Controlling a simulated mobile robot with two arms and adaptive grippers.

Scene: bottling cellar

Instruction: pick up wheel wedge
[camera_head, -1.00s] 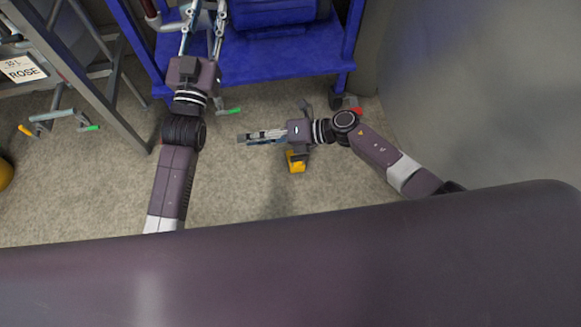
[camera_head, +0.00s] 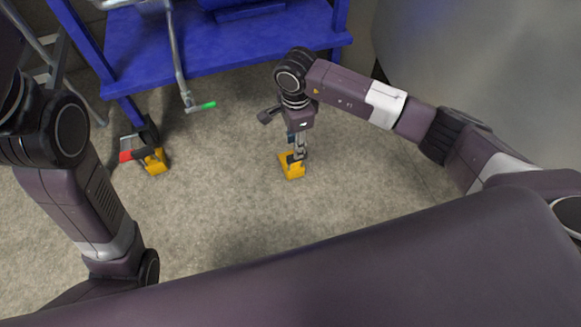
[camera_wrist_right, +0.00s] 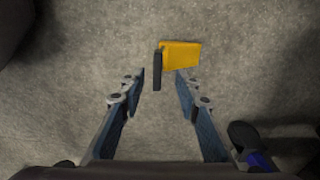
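A yellow wheel wedge (camera_head: 291,168) with a dark upright part lies on the floor below my right gripper (camera_head: 297,156). In the right wrist view the same wedge (camera_wrist_right: 181,55) lies just beyond the fingertips. Its dark part shows between the finger lines. My right gripper (camera_wrist_right: 161,80) is open, points down and holds nothing; I cannot tell how high it is above the wedge. A second yellow wedge (camera_head: 155,162) lies by the cart's wheel at the left. My left arm shows at the left edge, but its gripper is out of view.
A blue cart (camera_head: 190,50) stands at the back, with a dark wheel with a red part (camera_head: 127,155). A metal bar with a green tip (camera_head: 207,105) hangs in front of it. A grey rounded wall (camera_head: 470,70) is at the right. The floor around the near wedge is clear.

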